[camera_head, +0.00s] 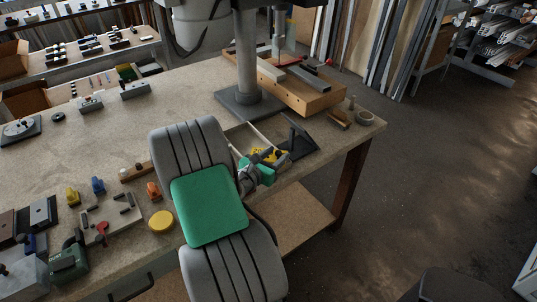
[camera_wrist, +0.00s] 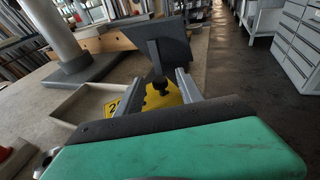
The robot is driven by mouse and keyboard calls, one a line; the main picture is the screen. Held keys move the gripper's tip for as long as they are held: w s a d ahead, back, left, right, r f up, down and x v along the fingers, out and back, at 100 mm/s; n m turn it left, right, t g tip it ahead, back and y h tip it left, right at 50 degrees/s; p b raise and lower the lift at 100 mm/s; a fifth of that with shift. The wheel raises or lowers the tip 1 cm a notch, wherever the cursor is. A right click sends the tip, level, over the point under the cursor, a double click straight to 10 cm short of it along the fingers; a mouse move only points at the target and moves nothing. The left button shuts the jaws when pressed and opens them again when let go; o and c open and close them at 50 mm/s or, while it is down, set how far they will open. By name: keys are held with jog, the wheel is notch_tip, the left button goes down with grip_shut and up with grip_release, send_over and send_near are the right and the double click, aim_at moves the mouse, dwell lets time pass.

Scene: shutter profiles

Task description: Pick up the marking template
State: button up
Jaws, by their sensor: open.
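A yellow plate with a black knob (camera_wrist: 160,97), which looks like the marking template, shows between my fingers in the wrist view. Its lower part is hidden behind my gripper's dark body. In the head view the yellow (camera_head: 268,153) shows only in part beside my gripper (camera_head: 272,157). My gripper also shows in the wrist view (camera_wrist: 150,86), with its two grey fingers spread apart and nothing clamped. The knob appears between the fingers; I cannot tell whether anything touches.
A dark tilted panel on a stand (camera_head: 298,140) is right beside my gripper. A shallow open tray (camera_head: 249,138) holds a yellow numbered tag (camera_wrist: 113,106). A grey column (camera_head: 247,60) and a wooden block (camera_head: 310,95) stand behind. A tape ring (camera_head: 364,118) lies near the table's right corner.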

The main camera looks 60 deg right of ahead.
jog(key=shift+x, duration=0.9)
jog(key=shift+w, duration=0.1)
grip_shut()
